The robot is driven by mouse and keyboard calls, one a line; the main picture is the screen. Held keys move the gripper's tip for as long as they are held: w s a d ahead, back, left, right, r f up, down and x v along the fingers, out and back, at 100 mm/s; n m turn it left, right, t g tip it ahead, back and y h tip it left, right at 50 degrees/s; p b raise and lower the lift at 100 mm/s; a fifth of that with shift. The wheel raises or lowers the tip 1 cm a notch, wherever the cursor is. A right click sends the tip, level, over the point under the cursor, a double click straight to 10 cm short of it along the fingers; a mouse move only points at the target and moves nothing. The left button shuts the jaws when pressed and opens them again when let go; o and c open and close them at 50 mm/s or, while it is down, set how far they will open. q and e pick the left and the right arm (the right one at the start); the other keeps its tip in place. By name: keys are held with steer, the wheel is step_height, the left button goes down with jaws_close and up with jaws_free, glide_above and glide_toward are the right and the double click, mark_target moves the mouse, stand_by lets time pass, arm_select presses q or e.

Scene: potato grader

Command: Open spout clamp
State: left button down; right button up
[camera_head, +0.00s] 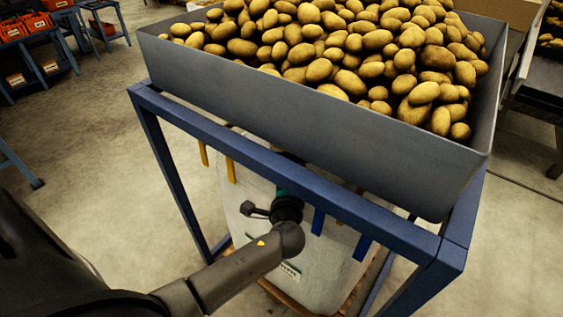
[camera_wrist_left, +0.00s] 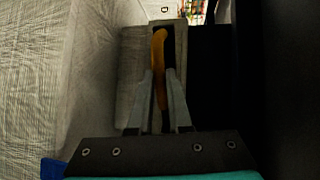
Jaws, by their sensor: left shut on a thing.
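My left arm reaches in from the left in the head view, and its hand goes under the blue frame beneath the hopper (camera_head: 310,115). The frame and hopper hide the fingertips there. In the left wrist view my left gripper (camera_wrist_left: 162,78) has its two grey fingers closed around a slim orange-yellow piece (camera_wrist_left: 159,45). This piece looks like a lever or strap; I cannot tell for certain that it belongs to the spout clamp. The spout and the rest of the clamp are hidden in the head view. My right gripper is not in view.
Many potatoes (camera_head: 330,45) fill the hopper. A white bulk bag (camera_head: 330,255) stands below, inside the blue frame (camera_head: 300,175). Yellow straps (camera_head: 230,170) and blue straps (camera_head: 318,221) hang near the frame. Bare floor lies to the left, with blue racks behind.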

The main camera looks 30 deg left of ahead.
arm_select(q)
steer(key=shift+s+d+f+n+g+y+b, duration=0.1)
steer(key=shift+s+d+n+g+y+b, duration=0.25)
steer(key=shift+d+n+g+y, duration=0.2)
steer(key=shift+s+d+r+n+g+y+b, duration=0.1)
steer(key=shift+s+d+n+g+y+b, duration=0.3)
steer(key=shift+d+n+y, duration=0.25)
steer(key=shift+s+d+f+n+g+y+b, duration=0.1)
steer(key=shift+s+d+n+g+y+b, duration=0.2)
steer(key=shift+d+n+g+y, duration=0.3)
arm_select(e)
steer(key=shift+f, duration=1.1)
arm_select(q)
steer(key=shift+d, duration=0.1)
steer(key=c, duration=0.8)
jaws_free()
steer(key=shift+c, duration=0.2)
